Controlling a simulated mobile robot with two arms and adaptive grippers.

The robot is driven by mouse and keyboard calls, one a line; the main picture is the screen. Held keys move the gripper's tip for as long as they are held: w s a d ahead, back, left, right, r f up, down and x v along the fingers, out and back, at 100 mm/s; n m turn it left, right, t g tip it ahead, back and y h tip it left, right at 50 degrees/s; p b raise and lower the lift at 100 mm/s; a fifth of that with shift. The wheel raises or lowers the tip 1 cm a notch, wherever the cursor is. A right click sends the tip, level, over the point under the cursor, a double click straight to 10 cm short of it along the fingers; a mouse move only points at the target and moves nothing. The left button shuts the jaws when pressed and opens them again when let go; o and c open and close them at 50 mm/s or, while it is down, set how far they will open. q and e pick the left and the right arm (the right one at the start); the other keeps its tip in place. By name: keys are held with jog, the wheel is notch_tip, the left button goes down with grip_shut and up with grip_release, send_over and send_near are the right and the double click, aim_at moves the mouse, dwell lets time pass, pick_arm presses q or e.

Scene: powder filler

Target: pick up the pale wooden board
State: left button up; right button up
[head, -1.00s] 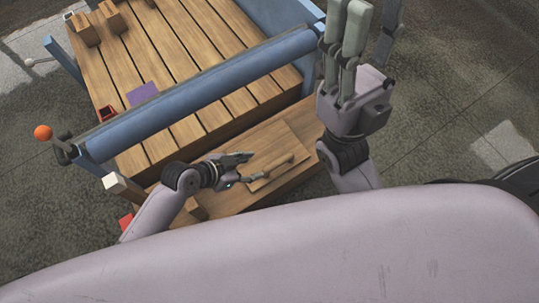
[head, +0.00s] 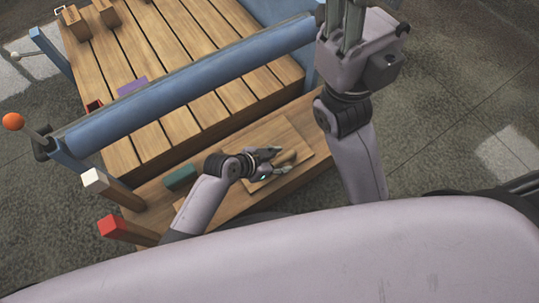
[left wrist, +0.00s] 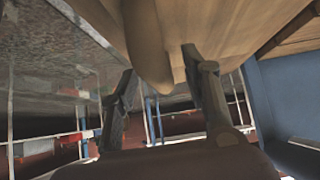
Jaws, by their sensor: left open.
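The pale wooden board (head: 278,133) lies flat on a low wooden bench in the head view. A rounded wooden bar (head: 288,157), like a handle, is on top of it. My left gripper (head: 282,160) is open over the board, with its fingers at the bar and partly covering it. In the left wrist view the bar (left wrist: 148,50) reaches down between the two open fingers (left wrist: 160,90), and pale wood (left wrist: 225,25) fills the top. I cannot tell whether the fingers touch it. My right gripper (head: 350,25) is at the top of the head view, its fingertips cut off.
A slatted table (head: 160,110) with a blue roller (head: 190,90) along its edge stands behind the bench (head: 235,205). A green block (head: 181,177) lies left of my left gripper. Posts with red (head: 112,226) and white (head: 95,179) ends stand at the left.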

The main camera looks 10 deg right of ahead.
pick_arm(q)
jog(key=shift+w+d+f, duration=0.1)
jog(key=shift+d+f, duration=0.15)
jog(key=shift+d, duration=0.05)
grip_shut()
dwell(0.4)
jog(key=shift+r, duration=0.1)
